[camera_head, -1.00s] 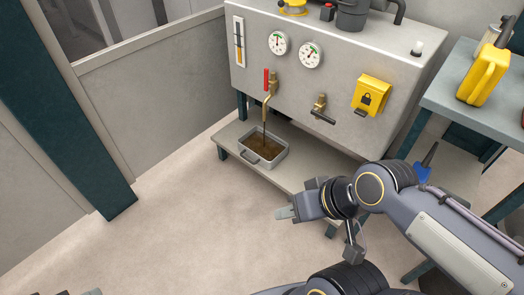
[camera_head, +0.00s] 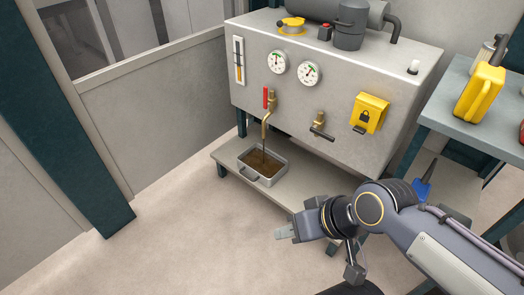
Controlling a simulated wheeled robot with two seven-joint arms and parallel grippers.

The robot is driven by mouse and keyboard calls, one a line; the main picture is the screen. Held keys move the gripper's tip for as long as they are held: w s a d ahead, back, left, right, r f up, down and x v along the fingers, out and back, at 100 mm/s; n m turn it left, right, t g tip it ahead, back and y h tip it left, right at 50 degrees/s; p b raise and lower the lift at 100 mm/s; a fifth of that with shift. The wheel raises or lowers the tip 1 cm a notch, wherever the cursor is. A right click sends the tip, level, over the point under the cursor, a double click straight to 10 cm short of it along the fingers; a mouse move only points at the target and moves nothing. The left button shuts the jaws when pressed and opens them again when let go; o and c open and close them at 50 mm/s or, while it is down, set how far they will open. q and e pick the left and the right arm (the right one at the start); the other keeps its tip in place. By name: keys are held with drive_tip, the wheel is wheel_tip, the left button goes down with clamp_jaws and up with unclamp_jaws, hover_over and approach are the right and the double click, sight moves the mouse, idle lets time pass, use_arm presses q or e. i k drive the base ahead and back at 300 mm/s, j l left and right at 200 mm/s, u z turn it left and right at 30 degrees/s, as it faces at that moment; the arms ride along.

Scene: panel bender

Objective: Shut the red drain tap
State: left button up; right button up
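The drain tap has a red lever (camera_head: 265,97) standing upright beside a brass body (camera_head: 272,104) on the front of the grey tank (camera_head: 340,100). Its bent spout points down, and a thin brown stream (camera_head: 263,155) runs from it into a grey tray (camera_head: 277,177) holding brown liquid. My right gripper (camera_head: 283,233) is below and slightly right of the tray, in front of the low shelf, well apart from the tap. It appears empty, but I cannot tell its finger gap. My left gripper is not in view.
A second brass tap with a dark lever (camera_head: 320,132) and a yellow lock box (camera_head: 369,113) are to the right of the red-levered tap. Two gauges (camera_head: 278,62) sit above it. A side table with a yellow can (camera_head: 480,92) stands at right. Floor at left front is clear.

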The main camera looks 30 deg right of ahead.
sight(266, 104)
drive_tip(key=i+l, duration=0.3)
drive_tip(key=i, duration=0.2)
drive_tip(key=i+l, duration=0.3)
drive_tip(key=i, duration=0.15)
